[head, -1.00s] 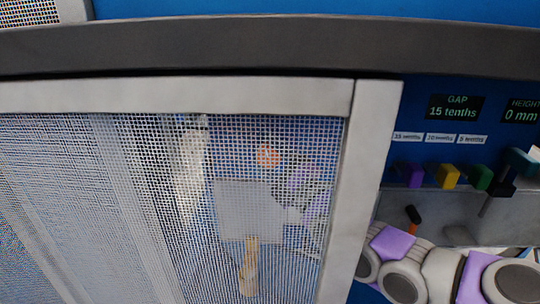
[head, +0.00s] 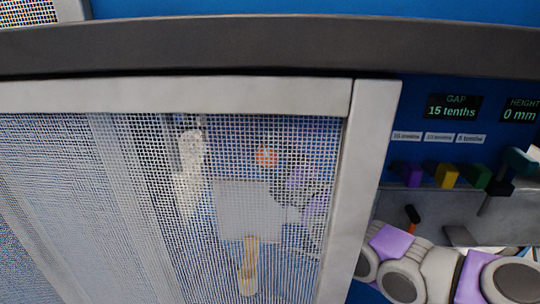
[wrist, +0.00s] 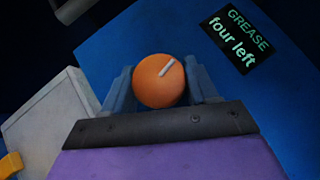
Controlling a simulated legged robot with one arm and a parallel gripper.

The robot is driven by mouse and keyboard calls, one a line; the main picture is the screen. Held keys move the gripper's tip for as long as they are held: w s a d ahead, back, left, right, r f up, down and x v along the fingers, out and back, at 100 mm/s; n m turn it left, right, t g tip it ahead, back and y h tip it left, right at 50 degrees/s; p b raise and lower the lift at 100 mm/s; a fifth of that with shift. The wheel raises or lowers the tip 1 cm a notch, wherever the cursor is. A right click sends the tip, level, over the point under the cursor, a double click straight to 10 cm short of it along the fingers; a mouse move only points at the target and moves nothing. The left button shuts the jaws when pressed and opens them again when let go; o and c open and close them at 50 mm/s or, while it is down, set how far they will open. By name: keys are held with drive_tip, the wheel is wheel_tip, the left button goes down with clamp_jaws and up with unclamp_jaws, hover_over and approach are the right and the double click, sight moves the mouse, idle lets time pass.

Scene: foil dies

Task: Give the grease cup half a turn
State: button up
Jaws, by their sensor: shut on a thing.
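The grease cup (wrist: 158,80) is an orange round knob with a short pale line on its face, slanting up to the right in the wrist view. My gripper (wrist: 161,88) has its two blue-grey fingers on either side of the cup and is shut on it. In the head view the orange cup (head: 266,157) shows blurred behind a mesh guard. The fingers cannot be made out there. A dark display (wrist: 236,40) beside the cup reads "GREASE four left".
The mesh guard (head: 354,200) with its pale frame covers much of the head view. To its right are displays reading "GAP 15 tenths" (head: 453,107) and "HEIGHT 0 mm", with several coloured levers (head: 447,175) below. A yellow-handled paddle (head: 248,265) shows behind the mesh.

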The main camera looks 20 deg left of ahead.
drive_tip(key=shift+r, duration=0.15)
drive_tip(key=o, duration=0.7)
drive_tip(key=shift+o, duration=1.4)
drive_tip(key=shift+a, duration=0.2)
drive_tip(key=shift+s+d+f, duration=0.15)
drive_tip(key=shift+d+f, duration=0.2)
drive_tip(key=shift+d, duration=0.15)
drive_tip(key=b+v, duration=0.9)
drive_tip(key=v, duration=0.7)
drive_tip(key=shift+b, duration=0.35)
drive_tip(key=shift+d+f, duration=0.1)
